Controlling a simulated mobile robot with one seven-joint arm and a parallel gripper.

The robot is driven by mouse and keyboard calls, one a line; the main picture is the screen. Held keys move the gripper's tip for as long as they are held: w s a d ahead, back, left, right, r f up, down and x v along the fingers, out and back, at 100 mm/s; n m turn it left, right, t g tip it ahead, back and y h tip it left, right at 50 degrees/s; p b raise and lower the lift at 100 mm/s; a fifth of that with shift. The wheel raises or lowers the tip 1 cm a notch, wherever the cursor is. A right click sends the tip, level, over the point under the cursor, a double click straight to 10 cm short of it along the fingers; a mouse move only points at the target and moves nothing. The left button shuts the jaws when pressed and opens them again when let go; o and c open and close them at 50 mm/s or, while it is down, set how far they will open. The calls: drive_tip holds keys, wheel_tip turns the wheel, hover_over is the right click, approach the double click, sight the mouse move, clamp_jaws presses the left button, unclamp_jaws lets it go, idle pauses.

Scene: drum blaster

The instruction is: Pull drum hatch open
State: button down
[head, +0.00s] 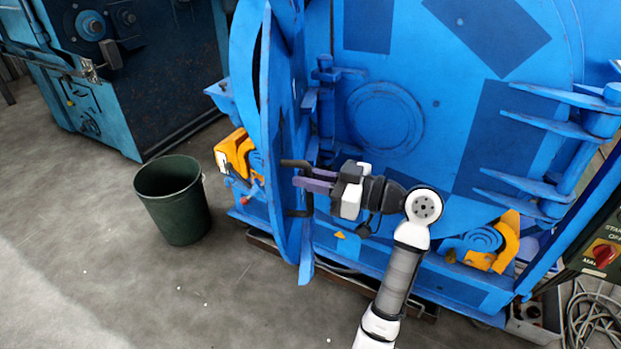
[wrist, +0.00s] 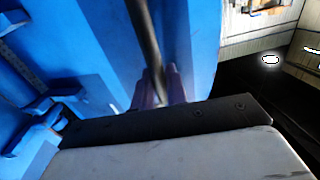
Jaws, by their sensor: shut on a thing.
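The drum hatch (head: 268,130) is a tall blue curved panel, seen nearly edge-on at the left of the blue machine in the head view. It stands out from the machine's front. A dark bar handle (head: 297,163) is on it. My gripper (head: 308,184) reaches in from the right with its purple fingers at the handle, shut on it. In the wrist view the dark handle (wrist: 146,35) runs down between the purple fingertips (wrist: 163,88), with blue metal behind. The fingers partly hide the handle's middle.
A dark green bin (head: 173,205) stands on the floor left of the hatch. An orange part (head: 235,152) lies behind the hatch edge. Blue hinge-like arms (head: 540,128) and a control box with a red knob (head: 604,254) are at right. Grey floor at front left is clear.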

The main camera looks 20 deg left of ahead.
drive_tip(key=shift+w+d+r, duration=0.1)
drive_tip(key=shift+w+d, duration=0.05)
drive_tip(key=shift+w, duration=0.1)
drive_tip(key=c, duration=1.5)
unclamp_jaws()
drive_tip(key=shift+s, duration=0.1)
drive_tip(key=d, duration=0.9)
drive_tip(key=d+b, duration=0.1)
drive_tip(key=d, duration=0.3)
drive_tip(key=shift+s+d+r, duration=0.1)
drive_tip(key=shift+s+d, duration=0.25)
drive_tip(key=shift+s, duration=0.05)
drive_tip(key=shift+d, duration=0.1)
